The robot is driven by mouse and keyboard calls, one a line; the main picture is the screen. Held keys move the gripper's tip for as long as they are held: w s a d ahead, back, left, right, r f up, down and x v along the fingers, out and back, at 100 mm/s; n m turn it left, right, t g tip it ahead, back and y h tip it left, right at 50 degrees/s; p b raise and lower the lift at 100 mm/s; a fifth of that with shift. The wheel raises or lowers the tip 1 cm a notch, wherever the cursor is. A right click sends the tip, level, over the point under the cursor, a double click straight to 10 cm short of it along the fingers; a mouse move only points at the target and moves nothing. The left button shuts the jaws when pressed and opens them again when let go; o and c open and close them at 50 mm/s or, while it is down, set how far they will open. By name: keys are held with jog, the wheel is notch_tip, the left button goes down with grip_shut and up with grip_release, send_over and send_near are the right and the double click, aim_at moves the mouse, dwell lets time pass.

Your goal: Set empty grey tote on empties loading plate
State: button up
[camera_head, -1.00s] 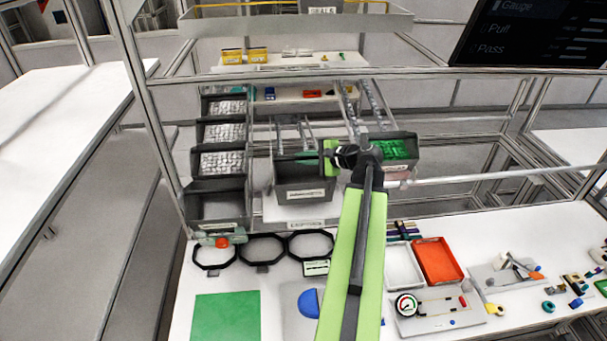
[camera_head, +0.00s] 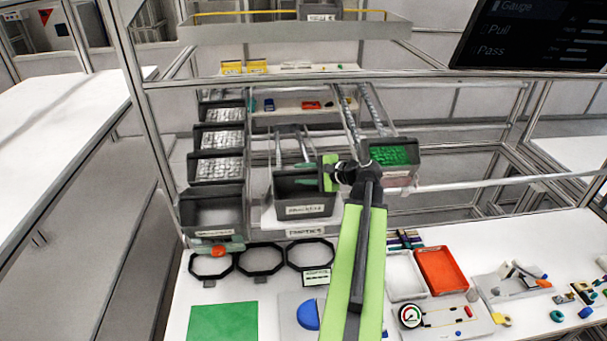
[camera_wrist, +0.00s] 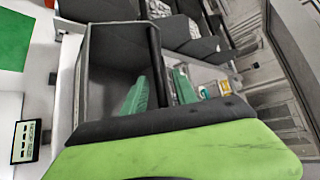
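The dark grey tote (camera_head: 290,200), with a white label on its front, is upright over the white empties loading plate (camera_head: 338,213). The plate has an "EMPTIES" label on its front edge. I cannot tell whether the tote's base touches it. The part of the tote's interior that I see looks empty apart from a finger. My arm hides what is just right of the tote.
Several dark bins (camera_head: 215,168) with grey parts are stacked left of the tote. A bin with green parts (camera_head: 390,155) stands at right. Black octagonal rings (camera_head: 262,259) lie in front. Metal frame posts (camera_head: 150,140) and rails surround the rack.

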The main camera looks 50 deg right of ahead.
jog(key=shift+s+r+p, duration=0.1)
jog(key=shift+r+p, duration=0.15)
jog(key=shift+p, duration=0.05)
jog(key=p+v, duration=0.4)
jog(key=v, duration=0.7)
jog(key=shift+s, duration=0.35)
jog(key=shift+d, duration=0.1)
